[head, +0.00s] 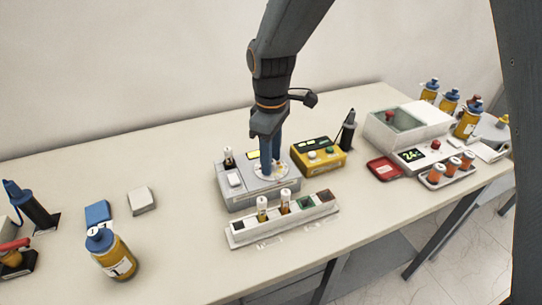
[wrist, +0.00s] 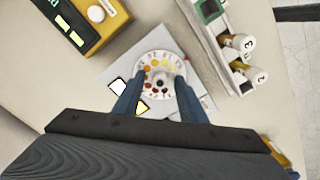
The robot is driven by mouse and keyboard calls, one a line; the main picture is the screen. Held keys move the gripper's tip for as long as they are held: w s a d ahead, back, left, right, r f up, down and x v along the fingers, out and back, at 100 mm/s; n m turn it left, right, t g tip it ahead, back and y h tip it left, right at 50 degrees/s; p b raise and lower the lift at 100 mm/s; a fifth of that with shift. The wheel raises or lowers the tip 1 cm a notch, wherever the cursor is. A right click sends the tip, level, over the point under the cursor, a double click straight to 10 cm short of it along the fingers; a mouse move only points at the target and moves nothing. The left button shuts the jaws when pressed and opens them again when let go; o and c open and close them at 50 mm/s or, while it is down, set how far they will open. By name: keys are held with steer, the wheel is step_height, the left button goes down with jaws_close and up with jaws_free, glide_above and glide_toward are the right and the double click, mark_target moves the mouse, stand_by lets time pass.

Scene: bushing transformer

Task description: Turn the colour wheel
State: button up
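The colour wheel (wrist: 160,72) is a white disc with a ring of coloured spots, from pale yellow to dark red, and a knob at its centre. It sits on top of a grey box-shaped device (head: 235,196), and part of it shows in the head view (head: 270,170). My gripper (wrist: 158,82) points down over the wheel, with one blue finger on each side of the central knob. The fingers are apart. Whether they touch the knob cannot be told. The wheel's near edge is partly hidden by the fingers.
A white rack (head: 285,222) with two vials stands in front of the device. A yellow instrument (head: 319,156) stands right behind it. A black pen-like tool (head: 347,130) is beside that. A bottle (head: 112,256) stands at front left. The table between bottle and device is mostly clear.

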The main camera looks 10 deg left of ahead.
jaws_close()
steer(key=shift+m, duration=0.3)
steer(key=m+p, duration=0.1)
steer(key=m, duration=0.1)
steer(key=shift+r+m, duration=0.1)
steer(key=shift+m, duration=0.2)
steer(key=shift+m+p, duration=0.9)
steer(key=shift+m, duration=1)
jaws_free()
